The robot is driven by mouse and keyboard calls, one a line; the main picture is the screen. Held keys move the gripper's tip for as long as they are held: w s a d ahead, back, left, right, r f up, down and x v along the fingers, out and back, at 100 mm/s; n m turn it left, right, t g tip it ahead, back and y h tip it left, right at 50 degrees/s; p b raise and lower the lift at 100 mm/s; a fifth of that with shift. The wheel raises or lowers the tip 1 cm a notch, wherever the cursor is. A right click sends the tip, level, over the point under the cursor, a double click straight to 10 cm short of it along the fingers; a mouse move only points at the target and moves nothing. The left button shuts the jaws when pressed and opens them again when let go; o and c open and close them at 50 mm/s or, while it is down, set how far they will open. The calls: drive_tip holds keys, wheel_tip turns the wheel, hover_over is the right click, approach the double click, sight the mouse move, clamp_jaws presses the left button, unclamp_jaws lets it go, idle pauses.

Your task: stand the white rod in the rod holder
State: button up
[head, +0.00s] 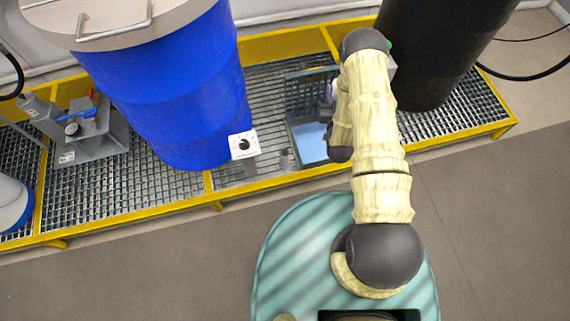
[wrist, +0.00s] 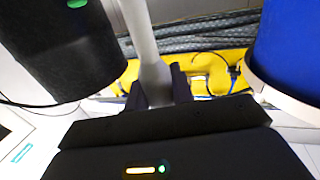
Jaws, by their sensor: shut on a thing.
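The white rod (wrist: 148,45) shows in the wrist view, running from the top edge down between the fingers. My gripper (wrist: 157,88) is shut on it near its thicker lower part. In the head view my arm hides most of the gripper, and I cannot make out the rod there.
A clear tank (head: 308,146) with blue liquid stands beside my arm. A blue drum (head: 180,100) with a knob box (head: 244,145) is at left, a black drum (head: 440,50) at right. The yellow-edged grating (head: 470,105) has a valve unit (head: 90,130) far left.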

drive_tip(key=w+a+f+n+y+b, duration=0.1)
drive_tip(key=a+f+b, duration=0.6)
drive_tip(key=b, duration=1.4)
drive_tip(key=w+a+f+n+y+b, duration=0.2)
drive_tip(key=a+f+b, duration=0.5)
drive_tip(key=b, duration=1.5)
drive_tip(key=w+a+y, duration=0.1)
drive_tip(key=a+y, duration=0.1)
drive_tip(key=a, duration=0.1)
drive_tip(key=shift+w+g, duration=0.2)
drive_tip(key=shift+g, duration=0.1)
wheel_tip(320, 180, down, 13)
drive_tip(key=b, duration=0.6)
drive_tip(key=shift+b, duration=0.3)
drive_tip(key=shift+r, duration=0.1)
drive_tip(key=shift+f+b, duration=1.4)
drive_tip(key=shift+f, duration=1.2)
